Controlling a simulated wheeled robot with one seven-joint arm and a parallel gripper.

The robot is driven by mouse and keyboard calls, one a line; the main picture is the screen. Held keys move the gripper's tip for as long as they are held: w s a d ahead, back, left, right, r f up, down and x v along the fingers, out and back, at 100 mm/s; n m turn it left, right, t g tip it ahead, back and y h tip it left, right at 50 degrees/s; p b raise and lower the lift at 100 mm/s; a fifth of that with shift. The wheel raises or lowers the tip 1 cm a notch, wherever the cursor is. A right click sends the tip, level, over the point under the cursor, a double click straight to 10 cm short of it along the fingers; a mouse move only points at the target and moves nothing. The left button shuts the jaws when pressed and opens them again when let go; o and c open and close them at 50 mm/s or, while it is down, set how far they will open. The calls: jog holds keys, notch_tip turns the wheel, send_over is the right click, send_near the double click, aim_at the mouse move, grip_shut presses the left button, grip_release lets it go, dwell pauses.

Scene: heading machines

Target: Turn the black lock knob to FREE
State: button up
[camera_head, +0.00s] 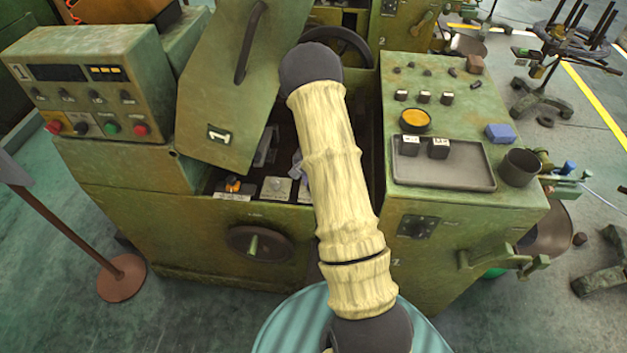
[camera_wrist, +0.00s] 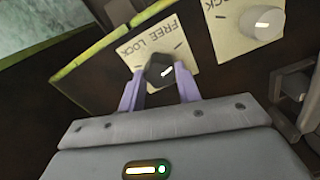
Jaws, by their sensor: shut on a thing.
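In the wrist view the black lock knob (camera_wrist: 158,70) sits on a pale plate (camera_wrist: 146,42) marked FREE and LOCK, which reads upside down. FREE is toward the upper right and LOCK toward the lower left. My gripper (camera_wrist: 157,82) is shut on the knob, one purple finger on each side. A short white mark shows on the knob's right part; I cannot tell which word it points to. In the head view my arm hides the black knob, and only a bit of my purple gripper (camera_head: 298,162) shows inside the open machine.
In the head view, an orange knob (camera_head: 233,185) and a grey knob (camera_head: 277,186) sit left of my arm. The raised green cover (camera_head: 225,95) stands above them.

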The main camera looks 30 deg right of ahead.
jog(key=shift+w, duration=0.1)
jog(key=o, duration=1)
jog(key=shift+c, duration=0.2)
notch_tip(320, 180, up, 12)
jog(key=b, duration=0.1)
dwell(0.3)
